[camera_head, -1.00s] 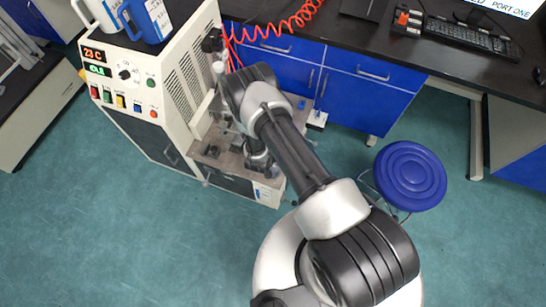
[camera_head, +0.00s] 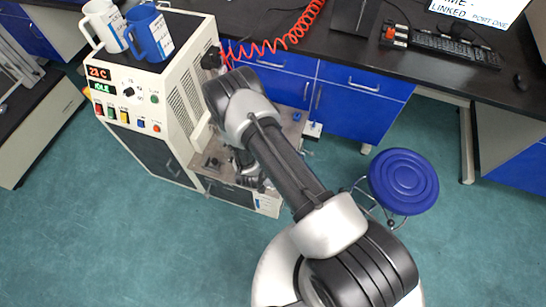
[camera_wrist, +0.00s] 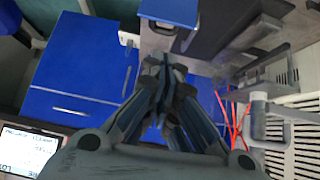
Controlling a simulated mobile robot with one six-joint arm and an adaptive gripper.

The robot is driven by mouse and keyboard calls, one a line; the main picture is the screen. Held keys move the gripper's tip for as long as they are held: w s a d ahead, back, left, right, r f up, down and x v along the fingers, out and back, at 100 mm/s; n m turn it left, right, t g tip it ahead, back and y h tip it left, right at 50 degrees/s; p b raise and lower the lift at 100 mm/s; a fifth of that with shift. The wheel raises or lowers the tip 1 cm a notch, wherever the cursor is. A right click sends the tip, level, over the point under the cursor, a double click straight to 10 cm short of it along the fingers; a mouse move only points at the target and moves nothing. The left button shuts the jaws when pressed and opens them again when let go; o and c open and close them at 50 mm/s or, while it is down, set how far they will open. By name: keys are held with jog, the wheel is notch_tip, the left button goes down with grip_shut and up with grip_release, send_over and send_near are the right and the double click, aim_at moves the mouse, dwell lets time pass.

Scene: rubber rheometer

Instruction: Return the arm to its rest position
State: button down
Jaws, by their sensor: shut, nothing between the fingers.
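My gripper (camera_head: 252,178) is partly hidden behind the arm there, low over the machine's front platform (camera_head: 205,172). In the wrist view my gripper (camera_wrist: 168,68) shows with its fingers together and nothing between them. Beyond the fingers are part of the machine and blue cabinet doors.
A white mug (camera_head: 103,24) and a blue mug (camera_head: 149,33) stand on the machine. A red coiled hose (camera_head: 285,42) runs behind the arm. A blue round stool (camera_head: 403,180) stands right of it. The dark bench (camera_head: 440,78) carries a keyboard (camera_head: 455,48). Floor in front is open.

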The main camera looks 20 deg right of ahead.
jog(key=p+v, duration=0.1)
jog(key=v, duration=0.4)
jog(key=shift+w+d+r, duration=0.1)
jog(key=shift+w+d, duration=0.05)
